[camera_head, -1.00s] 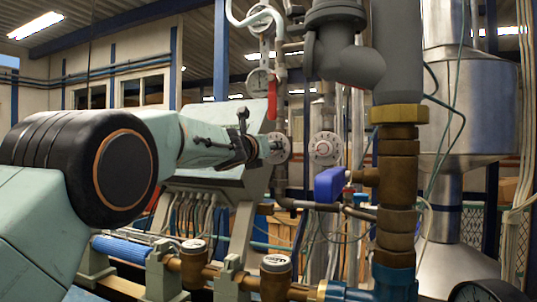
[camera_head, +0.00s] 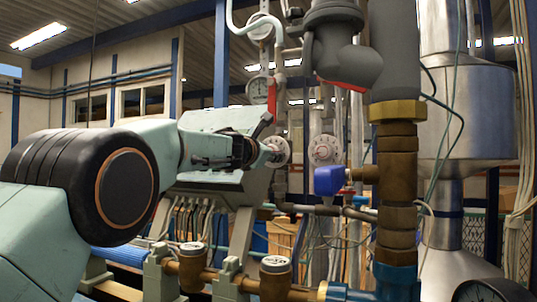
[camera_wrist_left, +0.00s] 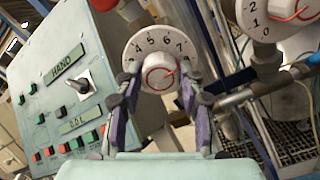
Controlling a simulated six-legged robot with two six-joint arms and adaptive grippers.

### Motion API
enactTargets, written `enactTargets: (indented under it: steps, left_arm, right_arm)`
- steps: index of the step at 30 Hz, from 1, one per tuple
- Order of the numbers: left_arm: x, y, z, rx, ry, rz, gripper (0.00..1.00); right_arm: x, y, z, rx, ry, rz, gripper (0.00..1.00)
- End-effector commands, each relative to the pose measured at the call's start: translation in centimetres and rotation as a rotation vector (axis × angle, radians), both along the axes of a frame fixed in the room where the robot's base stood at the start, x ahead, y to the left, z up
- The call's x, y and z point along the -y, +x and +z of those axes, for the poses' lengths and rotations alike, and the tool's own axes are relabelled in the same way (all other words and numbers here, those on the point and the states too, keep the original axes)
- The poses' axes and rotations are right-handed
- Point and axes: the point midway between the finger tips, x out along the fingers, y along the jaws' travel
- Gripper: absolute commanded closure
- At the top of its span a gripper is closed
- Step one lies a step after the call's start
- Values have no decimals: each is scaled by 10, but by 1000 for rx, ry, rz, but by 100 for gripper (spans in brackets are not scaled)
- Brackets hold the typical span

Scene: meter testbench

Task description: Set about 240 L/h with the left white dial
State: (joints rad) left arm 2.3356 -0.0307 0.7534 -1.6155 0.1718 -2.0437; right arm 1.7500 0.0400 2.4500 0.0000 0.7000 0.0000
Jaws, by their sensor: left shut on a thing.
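The left white dial (camera_head: 277,151) is a round white disc with a knob, mounted on piping. In the left wrist view its face (camera_wrist_left: 137,48) shows the numbers 4 to 7, and its knob (camera_wrist_left: 158,76) carries a red mark toward the right, near the 6–7 side. The exact reading is unclear. My left gripper (camera_head: 264,153) reaches it from the left. In the left wrist view its fingers (camera_wrist_left: 160,86) are shut on the knob, one on each side. A second white dial (camera_head: 325,150) stands to the right, with its own red mark in the wrist view (camera_wrist_left: 285,10). My right gripper is not in view.
A control box (camera_wrist_left: 65,75) with switches and buttons is left of the dial. A red-handled valve (camera_head: 271,95) and a gauge (camera_head: 258,90) are above. A blue valve handle (camera_head: 329,180) and thick brass pipe (camera_head: 397,165) are at right. Meters (camera_head: 192,248) line the lower pipe.

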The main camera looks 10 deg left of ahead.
Motion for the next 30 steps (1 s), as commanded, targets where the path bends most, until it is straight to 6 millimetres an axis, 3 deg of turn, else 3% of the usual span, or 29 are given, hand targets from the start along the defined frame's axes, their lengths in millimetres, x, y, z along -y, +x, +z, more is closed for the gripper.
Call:
enactTargets:
  steps: [19, 20, 27, 30]
  left_arm:
    - [-2, -1, 5, 16, 43, 5, 93]
    - [-2, -1, 5, 16, 43, 5, 59]
    - [-1, 0, 2, 12, 43, 2, 39]
    - [-1, 0, 2, 11, 44, 2, 38]
  right_arm:
    - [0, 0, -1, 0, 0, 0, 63]
    - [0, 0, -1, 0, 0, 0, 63]
    - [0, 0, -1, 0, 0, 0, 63]
    - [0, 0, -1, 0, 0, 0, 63]
